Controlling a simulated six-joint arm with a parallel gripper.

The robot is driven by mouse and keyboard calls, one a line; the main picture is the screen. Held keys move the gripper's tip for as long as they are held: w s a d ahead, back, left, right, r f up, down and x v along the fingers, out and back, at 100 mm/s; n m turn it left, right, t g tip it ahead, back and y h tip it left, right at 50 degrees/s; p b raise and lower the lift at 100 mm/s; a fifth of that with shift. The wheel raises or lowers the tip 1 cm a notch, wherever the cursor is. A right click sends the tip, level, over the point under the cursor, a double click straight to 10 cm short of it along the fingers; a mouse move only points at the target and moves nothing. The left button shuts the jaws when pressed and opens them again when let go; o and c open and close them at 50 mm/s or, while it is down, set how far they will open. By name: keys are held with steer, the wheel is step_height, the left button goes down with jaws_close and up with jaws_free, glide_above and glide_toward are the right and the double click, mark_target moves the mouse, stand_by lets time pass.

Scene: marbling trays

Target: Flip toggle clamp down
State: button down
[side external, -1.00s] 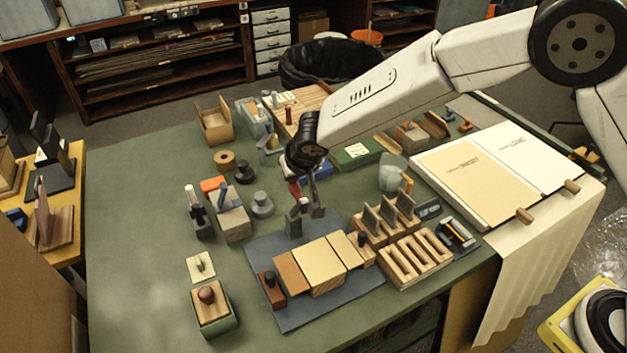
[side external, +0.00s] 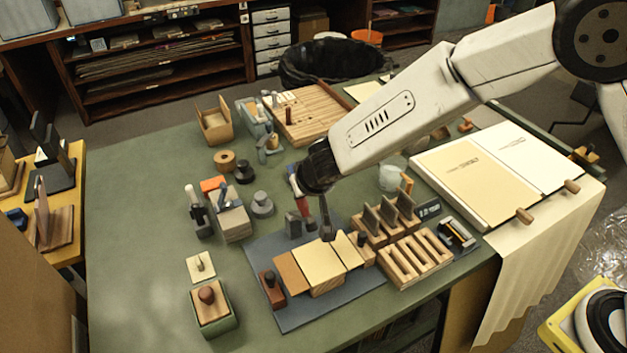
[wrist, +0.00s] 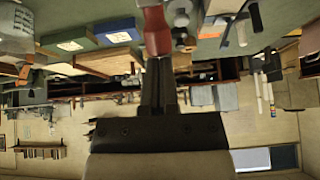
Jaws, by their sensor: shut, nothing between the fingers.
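The toggle clamp stands at the back of a dark grey mat (side external: 272,250), with its red handle (side external: 294,184) raised roughly upright. In the wrist view the red handle (wrist: 155,30) shows just beyond my fingertips. My gripper (side external: 327,232) points down, right of the handle in the side view and above the back of the wooden blocks. Its fingers are together and empty, and they also show shut in the wrist view (wrist: 158,62). My wrist partly covers the space beside the handle. I cannot tell whether a finger touches the handle.
Wooden blocks (side external: 320,264) lie in a row on the mat. A slotted wooden rack (side external: 415,258) stands to the right, and a tool holder (side external: 232,222) to the left. A large open book (side external: 492,165) lies at the right. The green table's left side is clear.

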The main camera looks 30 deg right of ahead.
mark_target(307, 212)
steer(key=s+f, duration=0.1)
steer(key=s, duration=0.1)
steer(key=s+f, duration=0.2)
steer(key=shift+s, duration=0.2)
steer(key=shift+w+f, duration=0.1)
steer(key=shift+w, duration=0.2)
steer(key=shift+w+f, duration=0.1)
steer(key=shift+w, duration=0.45)
stand_by(0.4)
steer(key=shift+w+r, duration=0.1)
steer(key=shift+r, duration=1.15)
steer(key=shift+w+r, duration=0.1)
steer(key=shift+r, duration=0.75)
steer(key=s+r, duration=0.3)
steer(key=s, duration=0.6)
steer(key=shift+s, duration=0.35)
